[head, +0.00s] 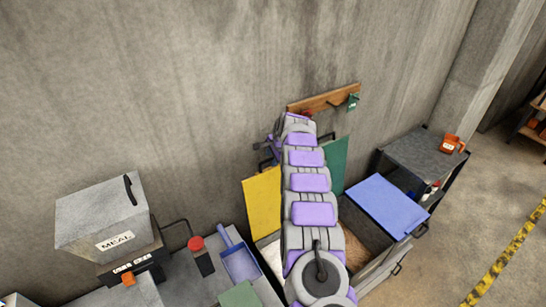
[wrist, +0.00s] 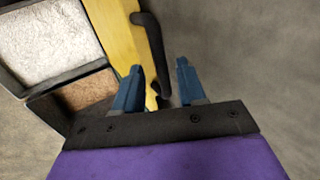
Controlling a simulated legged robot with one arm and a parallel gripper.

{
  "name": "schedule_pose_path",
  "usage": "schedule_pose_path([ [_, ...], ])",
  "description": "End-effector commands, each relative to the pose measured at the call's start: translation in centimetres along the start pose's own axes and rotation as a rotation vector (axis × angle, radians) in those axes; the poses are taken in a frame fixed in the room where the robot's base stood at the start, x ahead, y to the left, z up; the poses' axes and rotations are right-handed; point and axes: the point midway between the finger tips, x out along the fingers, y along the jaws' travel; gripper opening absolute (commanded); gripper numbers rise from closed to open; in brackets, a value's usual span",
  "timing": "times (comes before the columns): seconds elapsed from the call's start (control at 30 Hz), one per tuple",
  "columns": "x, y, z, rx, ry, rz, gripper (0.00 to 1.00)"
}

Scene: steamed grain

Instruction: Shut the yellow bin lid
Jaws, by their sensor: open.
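The yellow lid (head: 262,204) stands open and upright near the wall, left of my arm in the head view. In the wrist view the yellow lid (wrist: 112,25) shows edge-on at the upper middle, with a black bar handle (wrist: 151,45) on its right side. My gripper (wrist: 160,65) is open, its two blue fingers apart. The handle's lower part appears between the fingers in the picture; I cannot tell whether they touch it. In the head view my gripper (head: 270,152) is small and partly hidden near the lid's top.
Beside it, a green lid (head: 335,163) stands open and a blue lid (head: 388,204) lies shut. The wrist view shows compartments with pale grain (wrist: 40,40) and brown grain (wrist: 85,95). A grey meal box (head: 103,217) stands left, a dark cart (head: 425,155) right. A wooden rail (head: 325,99) is on the wall.

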Motion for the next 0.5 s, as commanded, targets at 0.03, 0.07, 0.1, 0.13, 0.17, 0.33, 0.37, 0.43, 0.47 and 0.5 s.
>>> schedule_pose_path([
  [0.03,0.10,-0.04,0.12,-0.001,0.000,0.000,0.40],
  [0.07,0.12,-0.04,0.13,-0.001,0.000,0.001,0.40],
  [0.1,0.14,-0.03,0.13,-0.001,0.000,0.001,0.40],
  [0.13,0.13,-0.04,0.12,-0.001,0.000,0.000,0.40],
  [0.17,0.13,-0.03,0.11,-0.001,0.000,0.001,0.40],
  [0.33,0.14,-0.02,0.07,-0.001,0.000,0.001,0.33],
  [0.37,0.13,-0.01,0.06,-0.001,0.000,0.001,0.31],
  [0.43,0.08,0.04,-0.05,-0.001,-0.001,0.000,0.24],
  [0.47,0.06,0.06,-0.10,0.000,-0.001,0.000,0.21],
  [0.5,0.03,0.08,-0.17,0.000,-0.001,-0.001,0.17],
])
